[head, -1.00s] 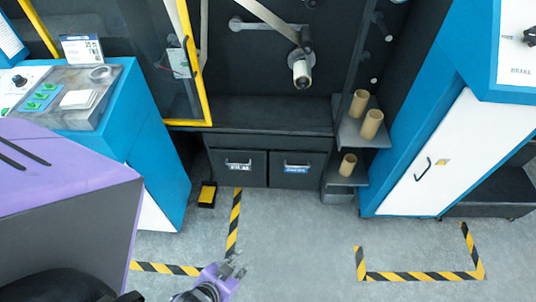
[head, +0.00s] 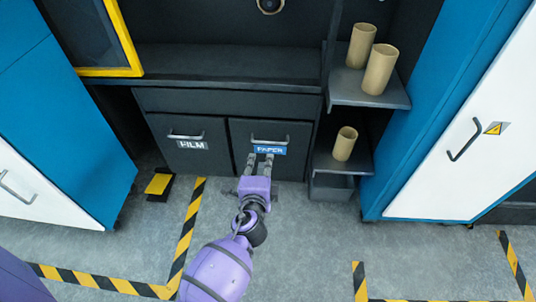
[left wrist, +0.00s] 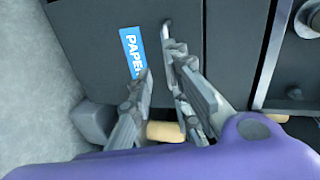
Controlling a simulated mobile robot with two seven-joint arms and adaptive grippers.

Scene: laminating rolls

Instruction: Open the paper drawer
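The paper drawer (head: 296,162) is a dark front with a blue PAPER label (head: 278,151) and a grey bar handle (head: 283,139). It looks shut, level with the drawer beside it. My left gripper (head: 260,157) is purple with grey fingers, open and empty, in front of the label just below the handle. In the left wrist view the fingers (left wrist: 160,68) stand apart, with the PAPER label (left wrist: 132,52) beside them and the handle (left wrist: 167,34) near the right fingertip. I cannot tell whether they touch the handle. My right gripper is not in view.
The film drawer (head: 190,155) is to the left, also shut. Shelves (head: 368,91) with cardboard tubes (head: 379,70) stand right of the drawers. A yellow pedal (head: 158,184) sits on the floor at left. The floor before the drawers is clear, apart from my arm.

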